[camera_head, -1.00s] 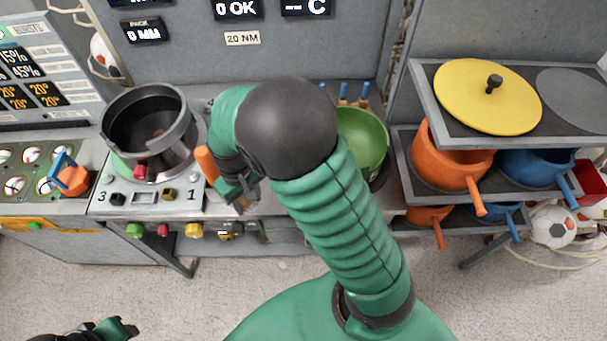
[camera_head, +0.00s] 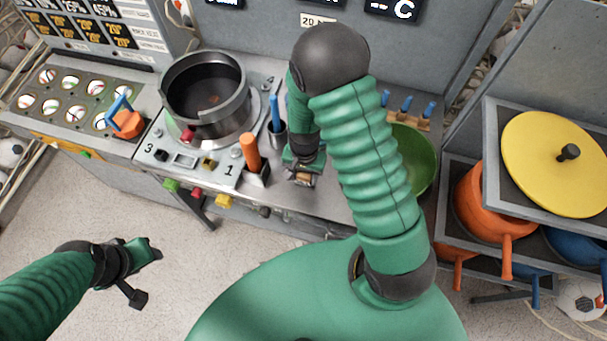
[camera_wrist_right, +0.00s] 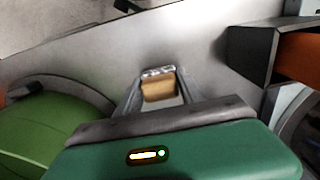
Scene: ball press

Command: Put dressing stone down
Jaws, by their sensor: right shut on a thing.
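The dressing stone (camera_wrist_right: 158,90) is a small tan block with a pale grey top edge. In the wrist view it sits between the two fingers of my right gripper (camera_wrist_right: 158,98), which is shut on it. In the head view my right gripper (camera_head: 302,178) is over the grey bench (camera_head: 328,203), just right of the orange upright handle, and the stone is small and partly hidden. I cannot tell whether the stone touches the bench. My left gripper (camera_head: 152,250) is low at the left, away from the bench, and its opening is unclear.
The orange handle (camera_head: 251,152) and a cup with a blue-handled tool (camera_head: 276,130) stand left of my right gripper. A green bowl (camera_head: 425,165) is to its right. The round metal pot (camera_head: 206,100) is further left. A rack with orange pots (camera_head: 483,205) is at the right.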

